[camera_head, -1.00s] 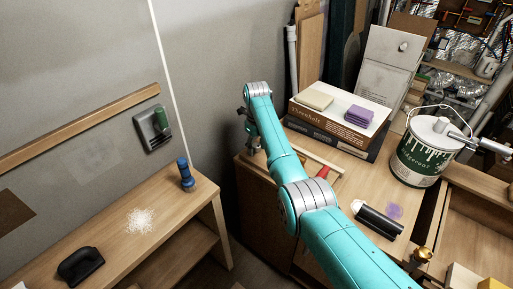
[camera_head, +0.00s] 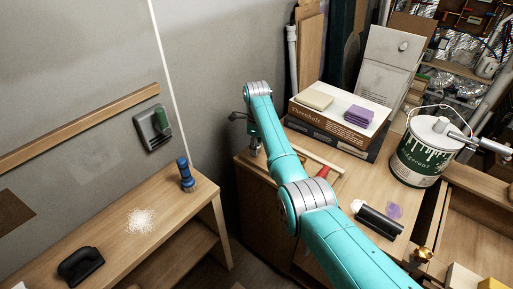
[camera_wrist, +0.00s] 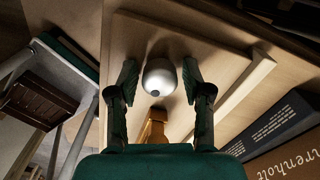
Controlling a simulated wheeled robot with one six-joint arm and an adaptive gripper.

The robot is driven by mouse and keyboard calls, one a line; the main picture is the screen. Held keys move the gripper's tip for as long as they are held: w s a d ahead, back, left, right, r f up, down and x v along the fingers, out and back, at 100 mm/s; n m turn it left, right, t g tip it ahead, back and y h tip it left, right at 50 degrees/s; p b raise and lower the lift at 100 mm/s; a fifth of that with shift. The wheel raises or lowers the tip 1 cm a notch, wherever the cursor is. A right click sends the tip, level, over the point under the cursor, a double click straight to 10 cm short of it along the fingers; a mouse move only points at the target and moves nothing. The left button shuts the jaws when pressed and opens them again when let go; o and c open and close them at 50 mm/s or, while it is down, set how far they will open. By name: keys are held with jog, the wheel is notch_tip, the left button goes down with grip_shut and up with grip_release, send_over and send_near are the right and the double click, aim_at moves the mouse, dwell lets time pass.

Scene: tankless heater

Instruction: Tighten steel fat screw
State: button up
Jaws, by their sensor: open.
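My gripper (camera_wrist: 160,72) is open in the wrist view, its two dark fingers apart. A smooth, rounded silver piece (camera_wrist: 160,76) with a small dark hole lies between the fingertips in that view, with gaps on both sides. It may be the steel fat screw, but its lower part is hidden and I cannot tell how deep it sits. It appears against a pale wooden panel (camera_wrist: 214,62). In the head view my gripper (camera_head: 247,135) is at the end of the teal arm, near the far left corner of the right wooden bench; the silver piece cannot be made out there.
A brown wooden piece (camera_wrist: 153,128) shows just below the silver one. A boxed stack (camera_head: 335,122), a red-handled tool (camera_head: 323,172) and a paint can (camera_head: 418,155) stand on the right bench. A left bench (camera_head: 165,215) holds a blue-topped tool (camera_head: 186,176).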

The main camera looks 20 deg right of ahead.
jog(key=n, duration=0.6)
jog(key=shift+r, duration=0.1)
dwell(0.5)
grip_shut()
jog(key=m, duration=0.6)
jog(key=shift+m, duration=1)
jog(key=shift+m, duration=2)
